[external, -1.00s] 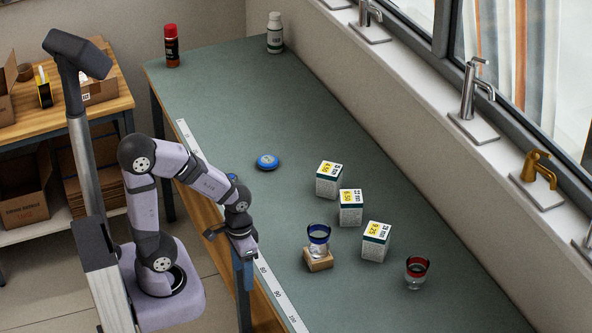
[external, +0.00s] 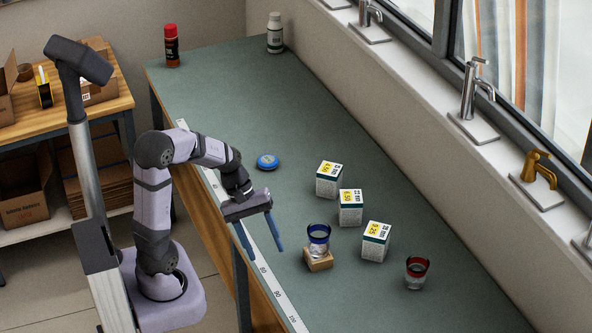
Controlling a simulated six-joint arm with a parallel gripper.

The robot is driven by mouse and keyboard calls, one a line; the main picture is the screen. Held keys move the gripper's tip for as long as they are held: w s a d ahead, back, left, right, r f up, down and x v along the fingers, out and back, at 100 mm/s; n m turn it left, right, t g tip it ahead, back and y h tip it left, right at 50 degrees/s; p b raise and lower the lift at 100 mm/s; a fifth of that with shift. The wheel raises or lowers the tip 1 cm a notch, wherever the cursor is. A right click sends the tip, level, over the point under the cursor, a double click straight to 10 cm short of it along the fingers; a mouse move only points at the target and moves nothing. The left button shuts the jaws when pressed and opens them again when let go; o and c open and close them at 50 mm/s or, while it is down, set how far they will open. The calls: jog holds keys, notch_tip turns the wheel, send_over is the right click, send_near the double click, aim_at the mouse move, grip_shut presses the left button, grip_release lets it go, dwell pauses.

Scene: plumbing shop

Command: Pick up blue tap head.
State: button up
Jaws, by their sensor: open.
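Three white-and-green boxes (external: 350,208) stand behind and beside the block. A red-rimmed clear piece (external: 416,273) is to the right. A measuring strip (external: 276,292) runs along the front edge of the green bench (external: 225,85).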

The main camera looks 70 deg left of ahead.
jog(key=w+a+n+t+y+b, duration=0.1)
jog(key=w+a+n+t, duration=0.25)
jog(key=a+n, duration=0.6)
jog(key=w+a+n+t+y+b, duration=0.15)
jog(key=a+n+t, duration=0.45)
jog(key=a, duration=0.7)
jog(key=s+a+n+t+y, duration=0.1)
jog(key=s+a+n+y, duration=0.3)
jog(key=a, duration=0.5)
jog(key=s+a+n+t+y, duration=0.1)
jog(key=s+a+n+y, duration=0.1)
jog(key=a+n, duration=0.5)
jog(key=shift+m+h, duration=0.35)
jog(key=shift+m, duration=0.4)
jog(key=f, duration=0.2)
jog(key=a+f, duration=0.1)
jog(key=f, duration=0.2)
jog(key=shift+f, duration=0.25)
jog(key=shift+w+a+f+p, duration=0.1)
jog(key=shift+w+f+p, duration=0.15)
jog(key=shift+w, duration=0.4)
jog(key=shift+f+p+x, duration=0.15)
jog(key=shift+p+x, duration=0.4)
jog(key=shift+x, duration=0.95)
jog(key=shift+f+p+x, duration=0.15)
jog(key=shift+p+x, duration=0.35)
jog(key=shift+x, duration=1)
jog(key=shift+s, duration=0.15)
jog(key=c, duration=1.1)
